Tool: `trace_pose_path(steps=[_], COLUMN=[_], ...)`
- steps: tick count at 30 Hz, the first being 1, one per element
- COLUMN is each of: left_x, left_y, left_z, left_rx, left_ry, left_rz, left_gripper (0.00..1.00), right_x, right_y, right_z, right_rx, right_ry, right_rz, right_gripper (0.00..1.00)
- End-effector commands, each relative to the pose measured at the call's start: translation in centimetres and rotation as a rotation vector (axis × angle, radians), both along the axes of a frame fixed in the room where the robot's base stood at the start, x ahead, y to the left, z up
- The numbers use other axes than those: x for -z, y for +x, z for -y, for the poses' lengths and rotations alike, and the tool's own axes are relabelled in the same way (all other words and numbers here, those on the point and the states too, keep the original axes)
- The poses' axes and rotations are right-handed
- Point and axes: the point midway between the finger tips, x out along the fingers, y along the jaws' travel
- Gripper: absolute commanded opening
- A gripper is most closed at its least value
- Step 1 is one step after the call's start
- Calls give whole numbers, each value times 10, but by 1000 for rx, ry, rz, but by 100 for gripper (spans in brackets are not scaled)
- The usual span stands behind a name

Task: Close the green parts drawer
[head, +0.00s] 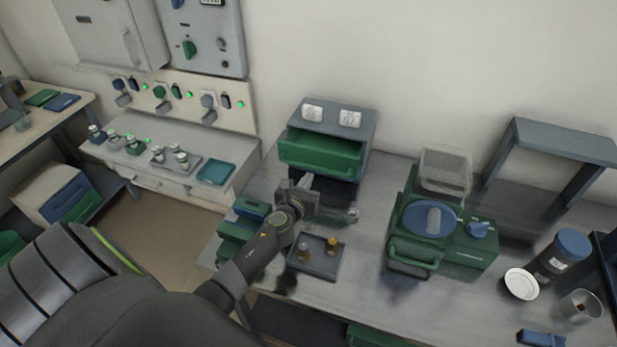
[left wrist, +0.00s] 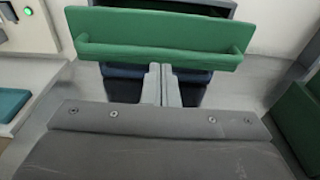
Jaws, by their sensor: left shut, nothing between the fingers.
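The green parts drawer (head: 318,155) is pulled out of a grey cabinet (head: 362,132) at the back of the bench. Its green front with a bar handle (left wrist: 155,50) spans the upper part of the left wrist view, with a dark gap behind its top edge. My left gripper (head: 307,181) is just in front of and below the drawer front. Its fingers (left wrist: 161,84) are together and empty, pointing at the lower edge of the front. I cannot tell whether they touch it. My right gripper is in neither view.
A small tray (head: 318,268) with two small items stands close to my left forearm. Green and blue boxes (head: 240,232) are left of the gripper. A green machine with a blue lid (head: 427,221) stands to the right. Some bench surface before the cabinet is clear.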

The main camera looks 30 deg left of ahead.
Motion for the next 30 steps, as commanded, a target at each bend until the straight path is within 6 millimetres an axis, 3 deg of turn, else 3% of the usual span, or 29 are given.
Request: trace_pose_path(steps=[6, 18, 30], left_x=[-3, -2, 0], left_y=[12, 16, 77], left_z=[-3, -4, -18], left_rx=[1, 1, 0], left_ry=[0, 0, 1], left_rz=[0, 0, 1], left_gripper=[0, 0, 0], right_x=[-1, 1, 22], right_y=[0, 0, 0], right_z=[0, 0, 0], right_rx=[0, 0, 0], right_ry=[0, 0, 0], right_rz=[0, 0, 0], right_gripper=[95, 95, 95])
